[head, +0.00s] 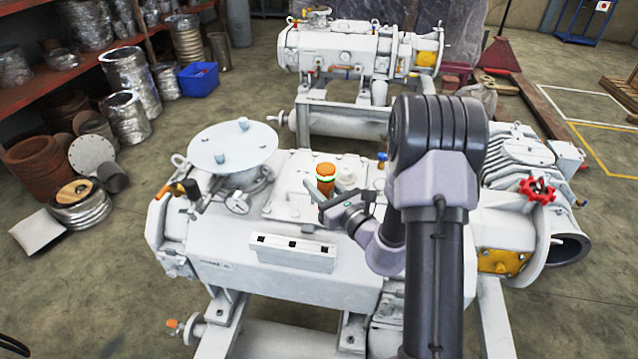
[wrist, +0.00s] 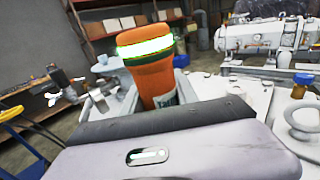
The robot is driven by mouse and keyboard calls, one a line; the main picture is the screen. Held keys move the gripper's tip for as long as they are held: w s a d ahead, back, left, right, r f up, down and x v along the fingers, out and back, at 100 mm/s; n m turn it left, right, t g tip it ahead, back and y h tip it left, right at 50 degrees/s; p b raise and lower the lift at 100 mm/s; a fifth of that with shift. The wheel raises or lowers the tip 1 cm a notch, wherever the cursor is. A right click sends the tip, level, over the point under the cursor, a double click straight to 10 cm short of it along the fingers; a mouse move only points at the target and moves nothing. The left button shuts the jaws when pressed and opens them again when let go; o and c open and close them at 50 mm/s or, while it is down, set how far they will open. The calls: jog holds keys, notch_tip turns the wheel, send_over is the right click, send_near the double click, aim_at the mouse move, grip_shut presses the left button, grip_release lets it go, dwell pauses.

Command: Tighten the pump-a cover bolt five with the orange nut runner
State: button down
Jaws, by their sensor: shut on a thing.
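The orange nut runner (head: 326,176) stands about upright over the flat cover plate (head: 290,205) on top of the near white pump. It has a glowing green-white ring near its top, clear in the wrist view, where the runner (wrist: 150,70) leans slightly left. My gripper (head: 328,200) is shut on the nut runner's body from the right. The runner's lower end and the bolt under it are hidden by my gripper, so I cannot tell whether they touch. Bolt five cannot be picked out.
A round white flange lid (head: 232,148) stands left of the runner on the near pump. A white box with dark slots (head: 293,252) is at the pump's front. A red handwheel (head: 537,190) is at the right. A second pump (head: 345,50) stands behind.

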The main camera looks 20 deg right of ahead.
aim_at(319, 168)
jog(key=shift+r+p, duration=2.1)
jog(key=shift+r, duration=0.5)
jog(key=shift+f, duration=0.15)
